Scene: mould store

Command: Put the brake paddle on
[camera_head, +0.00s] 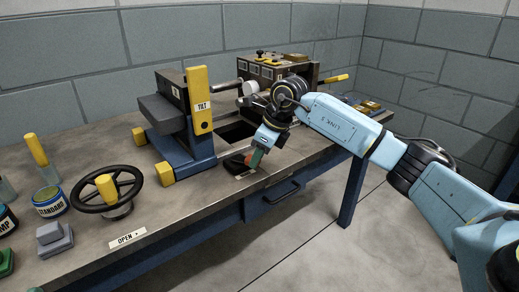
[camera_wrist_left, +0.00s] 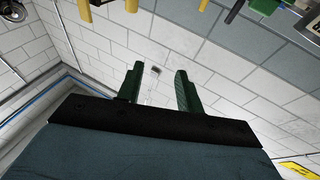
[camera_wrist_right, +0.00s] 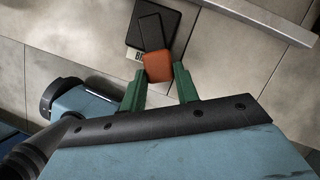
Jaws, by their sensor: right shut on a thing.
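The brake paddle shows in the right wrist view as an orange pad (camera_wrist_right: 158,67) at the end of a black part (camera_wrist_right: 150,30), beside a partly hidden label. In the head view it is a small dark and reddish shape (camera_head: 236,163) near the table's front edge. My right gripper (camera_wrist_right: 158,76) is shut on the orange pad, with a green finger on each side; it also shows in the head view (camera_head: 252,161), reaching down to the table. My left gripper (camera_wrist_left: 157,73) is open and empty in the left wrist view, and is out of the head view.
A TILT stand (camera_head: 188,130) with yellow parts stands left of the right gripper, by a dark table opening (camera_head: 237,131). A control box (camera_head: 275,72) is behind. A black handwheel (camera_head: 107,190), a STANDARD tin (camera_head: 50,203) and grey blocks (camera_head: 54,238) stand at left.

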